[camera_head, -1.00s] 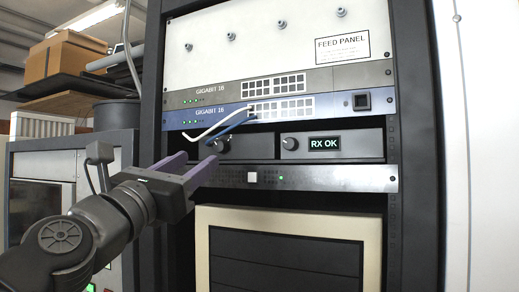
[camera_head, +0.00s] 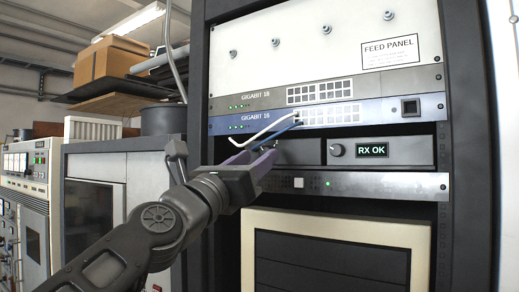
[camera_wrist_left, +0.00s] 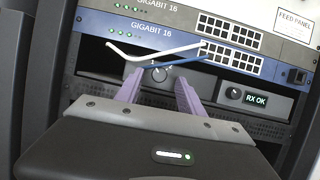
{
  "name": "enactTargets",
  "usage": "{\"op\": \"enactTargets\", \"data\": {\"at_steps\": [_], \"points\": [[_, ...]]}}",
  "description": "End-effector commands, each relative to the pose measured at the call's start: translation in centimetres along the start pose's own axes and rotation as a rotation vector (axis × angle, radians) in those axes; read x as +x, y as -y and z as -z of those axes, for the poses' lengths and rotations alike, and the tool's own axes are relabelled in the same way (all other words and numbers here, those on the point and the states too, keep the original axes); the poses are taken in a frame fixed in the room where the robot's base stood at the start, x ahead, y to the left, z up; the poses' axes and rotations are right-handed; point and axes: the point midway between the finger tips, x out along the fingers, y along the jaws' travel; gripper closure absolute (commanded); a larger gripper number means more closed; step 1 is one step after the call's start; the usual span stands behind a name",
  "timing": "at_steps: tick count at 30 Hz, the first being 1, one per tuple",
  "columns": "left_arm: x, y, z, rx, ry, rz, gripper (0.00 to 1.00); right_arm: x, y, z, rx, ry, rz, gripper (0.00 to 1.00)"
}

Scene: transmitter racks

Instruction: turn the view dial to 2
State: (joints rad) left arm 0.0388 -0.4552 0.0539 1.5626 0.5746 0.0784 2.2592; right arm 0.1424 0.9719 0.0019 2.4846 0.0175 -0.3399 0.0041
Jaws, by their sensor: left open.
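A round dark dial (camera_wrist_left: 158,74) with small light marks around it sits on the left black unit below the blue switch. My left gripper (camera_wrist_left: 159,80) is open, with its purple fingers reaching toward the unit, one on each side of the dial in the left wrist view. Whether they touch it I cannot tell. In the head view the left gripper (camera_head: 262,154) is in front of the left unit and largely covers the dial. The dial's setting is too small to read. My right gripper is in neither view.
A white cable (camera_head: 262,131) and a blue cable (camera_head: 270,133) hang from the blue switch (camera_head: 225,123) close above the fingers. Right of the dial is another unit with a knob (camera_head: 336,150) and an "RX OK" display (camera_head: 372,149). A panel with a white button (camera_head: 298,183) runs below.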

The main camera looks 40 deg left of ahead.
Motion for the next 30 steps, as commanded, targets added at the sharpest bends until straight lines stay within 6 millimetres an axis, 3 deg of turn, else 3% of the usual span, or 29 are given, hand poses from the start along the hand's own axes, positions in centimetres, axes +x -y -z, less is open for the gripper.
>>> {"op": "enactTargets", "data": {"at_steps": [6, 14, 30], "points": [[2.1, 0.0, -0.1, -0.001, 0.000, -0.001, 0.55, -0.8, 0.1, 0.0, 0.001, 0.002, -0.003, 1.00], [2.2, -0.1, 0.0, 0.000, 0.001, -0.001, 0.55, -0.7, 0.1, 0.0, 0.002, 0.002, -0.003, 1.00], [2.2, -0.1, 0.0, 0.000, 0.001, -0.001, 0.97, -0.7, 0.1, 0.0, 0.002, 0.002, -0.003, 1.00]]}}
